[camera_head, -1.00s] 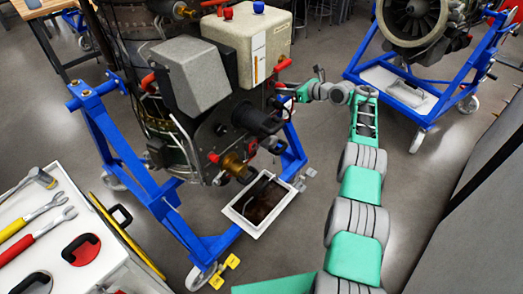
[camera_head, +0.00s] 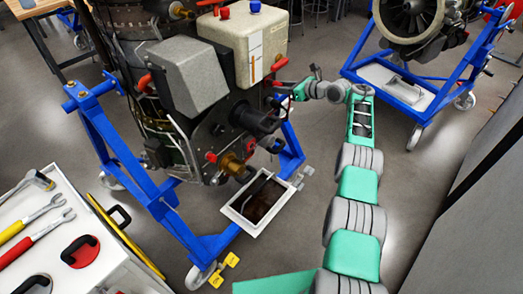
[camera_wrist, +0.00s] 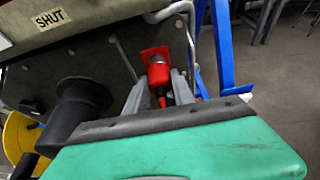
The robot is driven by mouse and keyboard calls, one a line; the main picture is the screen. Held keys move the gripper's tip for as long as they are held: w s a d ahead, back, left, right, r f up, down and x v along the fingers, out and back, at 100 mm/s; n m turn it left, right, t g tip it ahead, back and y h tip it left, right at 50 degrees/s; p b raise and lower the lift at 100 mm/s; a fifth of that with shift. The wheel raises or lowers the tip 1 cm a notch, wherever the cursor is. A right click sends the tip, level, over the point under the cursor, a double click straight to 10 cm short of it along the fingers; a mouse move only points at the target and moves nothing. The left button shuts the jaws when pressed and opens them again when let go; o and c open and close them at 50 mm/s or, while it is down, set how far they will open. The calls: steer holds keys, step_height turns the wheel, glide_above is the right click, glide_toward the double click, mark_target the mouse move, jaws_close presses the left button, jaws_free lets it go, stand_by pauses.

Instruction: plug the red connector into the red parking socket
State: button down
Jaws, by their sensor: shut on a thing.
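My gripper (camera_wrist: 160,94) is shut on a red connector (camera_wrist: 158,75), held between its grey fingers in the wrist view. A red square plate (camera_wrist: 153,52), apparently the red parking socket, sits directly behind the connector's far end on the dark panel. The connector is lined up with the plate and looks close to or touching it; I cannot tell whether it is seated. In the head view my gripper (camera_head: 292,91) is at the right side of the engine unit, and the connector is too small to make out clearly.
The engine unit with its beige box (camera_head: 243,38) stands in a blue frame (camera_head: 128,165). A black cylinder (camera_wrist: 82,105) sticks out left of my gripper. A tool cart (camera_head: 75,262) stands at the lower left.

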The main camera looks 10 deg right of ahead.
steer(key=shift+a, duration=0.1)
steer(key=c, duration=1.2)
jaws_free()
steer(key=shift+a, duration=0.15)
steer(key=shift+o, duration=1)
steer(key=shift+o, duration=0.8)
steer(key=shift+s+d+r+p, duration=0.25)
steer(key=shift+d+r+p, duration=0.25)
steer(key=shift+p, duration=0.6)
steer(key=p+v, duration=0.3)
steer(key=v, duration=0.1)
steer(key=p+v, duration=0.2)
steer(key=shift+s+f+p, duration=0.1)
steer(key=shift+f+p, duration=0.2)
steer(key=shift+p, duration=0.05)
